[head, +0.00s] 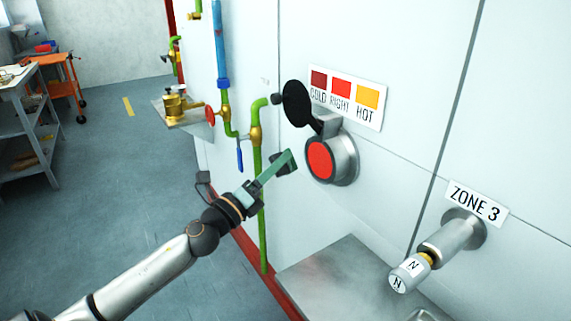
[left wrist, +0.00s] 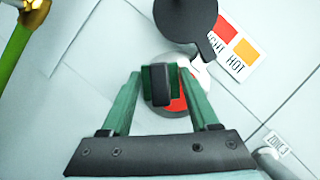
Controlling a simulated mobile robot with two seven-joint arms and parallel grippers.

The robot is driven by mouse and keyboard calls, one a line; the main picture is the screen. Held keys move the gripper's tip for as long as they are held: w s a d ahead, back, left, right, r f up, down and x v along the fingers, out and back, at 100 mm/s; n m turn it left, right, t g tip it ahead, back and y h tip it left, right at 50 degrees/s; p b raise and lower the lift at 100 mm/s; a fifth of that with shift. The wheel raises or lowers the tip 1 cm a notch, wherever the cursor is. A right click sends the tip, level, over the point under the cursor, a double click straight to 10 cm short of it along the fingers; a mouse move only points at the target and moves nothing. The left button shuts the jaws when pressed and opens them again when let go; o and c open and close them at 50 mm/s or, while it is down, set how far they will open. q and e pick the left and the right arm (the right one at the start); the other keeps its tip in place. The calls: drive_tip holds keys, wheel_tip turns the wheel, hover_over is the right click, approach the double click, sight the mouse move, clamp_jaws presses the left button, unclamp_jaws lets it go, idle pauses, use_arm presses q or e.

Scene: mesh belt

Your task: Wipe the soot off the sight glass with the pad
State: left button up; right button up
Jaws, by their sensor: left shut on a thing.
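The sight glass (head: 320,159) is a round red disc in a silver housing on the white wall. No soot can be made out on it in the head view. Its round black cover (head: 297,104) stands swung open, up and left of the glass. My left gripper (head: 288,158) is shut on the dark pad (head: 284,164) and holds it just left of the glass, seemingly apart from it. In the left wrist view, the pad (left wrist: 160,86) sits between the green fingers and hides part of the red glass (left wrist: 176,104). My right gripper is not in view.
A colour label (head: 345,96) is above the glass. A Zone 3 cylinder (head: 440,240) sticks out at lower right. Green and blue pipes (head: 257,140) with valves run left of the glass. A grey metal shelf (head: 340,275) lies below.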

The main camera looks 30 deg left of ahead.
use_arm(q)
drive_tip(key=shift+s+a, duration=0.1)
drive_tip(key=shift+s, duration=0.1)
drive_tip(key=shift+s+a, duration=0.3)
drive_tip(key=shift+s, duration=0.4)
drive_tip(key=shift+s+a, duration=0.25)
drive_tip(key=shift+s, duration=0.45)
